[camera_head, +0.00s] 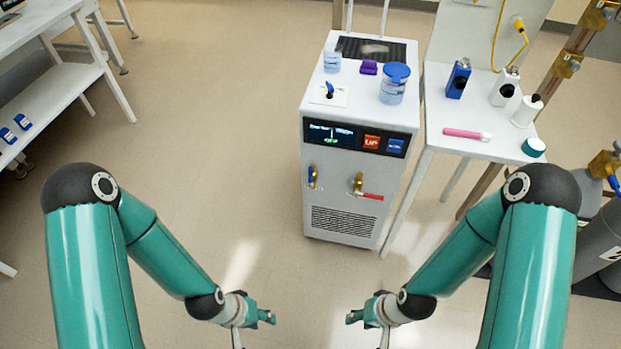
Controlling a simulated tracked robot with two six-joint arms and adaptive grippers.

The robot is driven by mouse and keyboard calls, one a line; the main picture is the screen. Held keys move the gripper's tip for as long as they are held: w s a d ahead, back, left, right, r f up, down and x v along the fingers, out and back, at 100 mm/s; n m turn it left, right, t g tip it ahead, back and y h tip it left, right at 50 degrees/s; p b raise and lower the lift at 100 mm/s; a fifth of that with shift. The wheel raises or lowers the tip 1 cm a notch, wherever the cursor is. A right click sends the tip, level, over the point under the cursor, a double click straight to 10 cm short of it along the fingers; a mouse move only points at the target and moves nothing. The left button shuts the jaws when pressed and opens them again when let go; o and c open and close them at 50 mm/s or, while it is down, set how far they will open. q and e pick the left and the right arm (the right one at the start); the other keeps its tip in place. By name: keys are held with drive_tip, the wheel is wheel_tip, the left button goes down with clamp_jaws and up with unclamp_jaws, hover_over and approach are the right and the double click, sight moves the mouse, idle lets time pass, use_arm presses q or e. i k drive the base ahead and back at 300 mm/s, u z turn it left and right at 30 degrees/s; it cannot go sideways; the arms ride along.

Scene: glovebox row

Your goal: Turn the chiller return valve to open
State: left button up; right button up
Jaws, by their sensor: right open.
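The chiller (345,215) is a white floor unit with a lit display panel on its front. Two brass valves sit below the panel. The left valve (312,177) has a blue lever standing upright. The right valve (358,184) has a red lever pointing level to the right. I cannot read which one is the return. My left gripper (256,317) is low in the picture, nearer to me than the chiller and apart from it; its finger opening is unclear. My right gripper (364,317) is open, also short of the chiller, and touches neither valve.
On the chiller top stand a blue-lidded jar (394,84), a clear jar (332,62) and a purple block (369,67). A white side table (440,105) with bottles adjoins on the right. Gas cylinders (598,240) stand far right. The floor (215,130) left of the chiller is clear.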

sight(356, 193)
drive_tip(key=z, duration=0.05)
drive_tip(key=i, duration=0.9)
drive_tip(key=u, duration=0.1)
